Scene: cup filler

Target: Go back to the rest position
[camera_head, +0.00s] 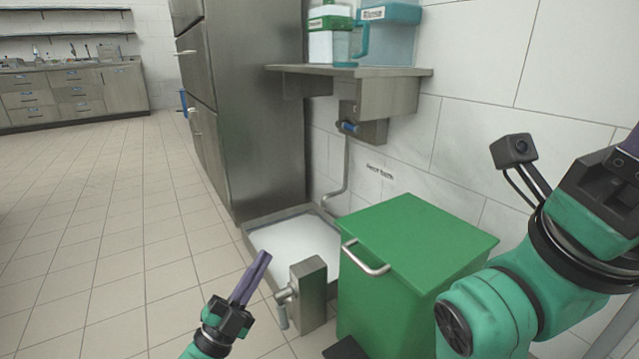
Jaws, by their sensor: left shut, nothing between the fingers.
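My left gripper (262,262) is at the bottom, left of the middle, with its purple fingers together and nothing between them. It points up and slightly right, in front of the floor basin. My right arm comes in at the lower right. The body of my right gripper (603,185) is at the right edge, with its fingers mostly cut off by the frame. Its wrist camera (515,150) sticks out to the left.
A green bin (420,235) with a metal handle stands between my arms. Beside it are a steel post (310,290) with a tap and a white-filled basin (300,245). A steel cabinet (258,110) and a wall shelf (350,71) with containers stand behind. The tiled floor at left is clear.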

